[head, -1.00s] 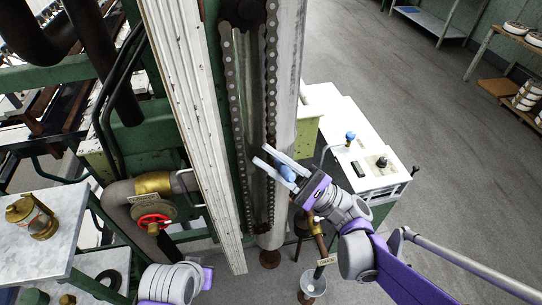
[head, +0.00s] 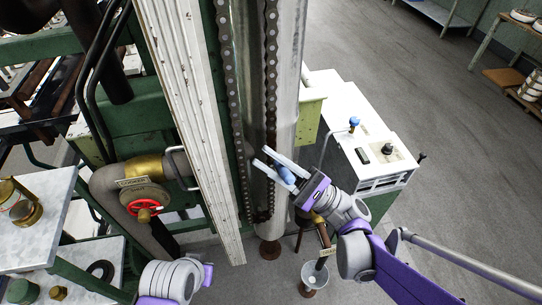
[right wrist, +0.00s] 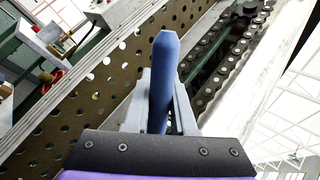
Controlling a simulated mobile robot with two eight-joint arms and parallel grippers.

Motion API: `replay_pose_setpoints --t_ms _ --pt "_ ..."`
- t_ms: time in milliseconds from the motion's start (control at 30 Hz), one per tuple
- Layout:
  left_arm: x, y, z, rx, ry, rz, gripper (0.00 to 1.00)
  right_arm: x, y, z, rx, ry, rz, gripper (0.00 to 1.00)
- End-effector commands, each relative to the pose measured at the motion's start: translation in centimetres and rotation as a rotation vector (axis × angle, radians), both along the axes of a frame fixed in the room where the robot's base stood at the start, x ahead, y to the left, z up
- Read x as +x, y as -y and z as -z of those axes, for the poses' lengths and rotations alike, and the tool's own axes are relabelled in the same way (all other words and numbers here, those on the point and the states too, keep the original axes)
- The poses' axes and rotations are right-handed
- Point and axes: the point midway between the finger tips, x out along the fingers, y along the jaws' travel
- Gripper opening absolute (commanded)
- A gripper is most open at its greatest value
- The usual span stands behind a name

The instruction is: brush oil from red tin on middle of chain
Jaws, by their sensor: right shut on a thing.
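The chain (head: 271,90) hangs in two dark vertical runs beside a pale column. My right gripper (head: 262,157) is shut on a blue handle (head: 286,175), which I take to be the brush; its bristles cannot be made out. In the head view the fingertips overlap the lower part of the right run; whether anything touches it I cannot tell. The right wrist view shows the blue handle (right wrist: 162,85) upright between the fingers, with the chain (right wrist: 215,75) behind to the right. A tin (head: 8,194) is cut off at the left edge. My left gripper's jaws are out of view.
A white ribbed post (head: 190,120) stands left of the chain. A red valve wheel (head: 145,210) is on a pipe at lower left. A white cabinet (head: 370,150) stands to the right. A marble shelf (head: 45,235) is at the left. Open floor lies at upper right.

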Motion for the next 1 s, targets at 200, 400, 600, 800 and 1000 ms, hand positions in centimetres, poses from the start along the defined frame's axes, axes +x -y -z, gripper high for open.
replay_pose_setpoints --t_ms 200,400,600,800,1000 --pt "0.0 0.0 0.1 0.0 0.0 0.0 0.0 0.0 0.0 0.2 0.0 0.0 0.0 0.0" --pt "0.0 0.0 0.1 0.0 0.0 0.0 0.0 -0.5 0.2 0.1 0.0 0.001 0.001 0.0" --pt "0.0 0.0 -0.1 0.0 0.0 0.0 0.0 -2.4 0.8 0.1 0.0 0.001 0.001 0.0" --pt "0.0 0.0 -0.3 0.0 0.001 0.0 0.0 -4.3 1.4 0.1 0.0 0.0 0.002 0.0" --pt "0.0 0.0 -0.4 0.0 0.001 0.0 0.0 -5.6 1.8 0.1 0.0 0.0 0.0 0.0"
